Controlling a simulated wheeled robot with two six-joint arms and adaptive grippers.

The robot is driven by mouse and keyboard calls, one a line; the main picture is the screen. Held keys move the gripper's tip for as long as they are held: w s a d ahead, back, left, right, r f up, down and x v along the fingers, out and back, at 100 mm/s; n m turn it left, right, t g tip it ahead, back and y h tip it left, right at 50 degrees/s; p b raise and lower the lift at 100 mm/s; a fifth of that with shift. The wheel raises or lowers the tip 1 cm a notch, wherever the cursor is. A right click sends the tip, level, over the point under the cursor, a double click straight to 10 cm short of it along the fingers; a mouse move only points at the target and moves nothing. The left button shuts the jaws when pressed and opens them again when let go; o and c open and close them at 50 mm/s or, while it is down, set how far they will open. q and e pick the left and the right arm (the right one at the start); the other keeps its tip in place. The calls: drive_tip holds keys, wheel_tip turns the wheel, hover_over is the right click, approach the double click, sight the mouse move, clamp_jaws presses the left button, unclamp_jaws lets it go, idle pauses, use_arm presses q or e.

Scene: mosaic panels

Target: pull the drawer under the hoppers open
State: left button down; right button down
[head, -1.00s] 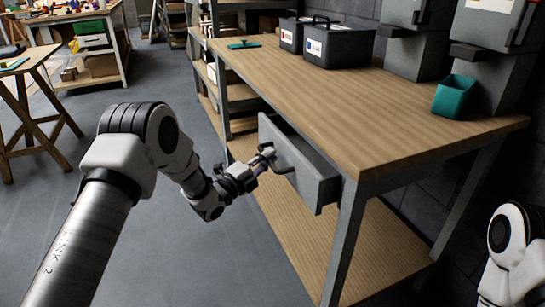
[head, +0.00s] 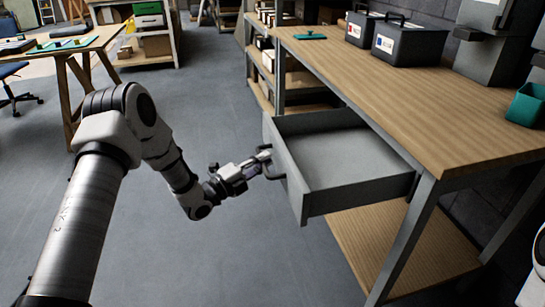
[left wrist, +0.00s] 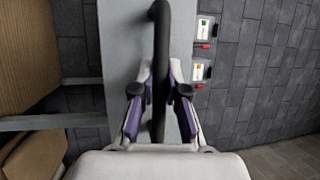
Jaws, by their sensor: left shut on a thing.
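The grey drawer (head: 345,165) under the wooden workbench stands well open in the head view, and its inside looks empty. Its dark bar handle (left wrist: 160,50) is on the front panel (left wrist: 121,60). My left gripper (head: 262,158) is at the handle, shut on it. In the left wrist view the two purple-padded fingers (left wrist: 159,95) lie on either side of the bar. A grey hopper (head: 487,45) stands at the back right of the bench top. My right gripper is out of view; only a bit of my right arm shows at the right edge.
The workbench top (head: 400,95) carries two dark cases (head: 408,45), a flat teal item (head: 310,36) and a teal bin (head: 525,105). A bench leg (head: 403,240) stands close to the drawer's right side. The floor in front is clear.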

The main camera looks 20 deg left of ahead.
use_arm(q)
drive_tip(key=c, duration=1.2)
unclamp_jaws()
drive_tip(key=v, duration=1.2)
drive_tip(key=shift+f, duration=0.1)
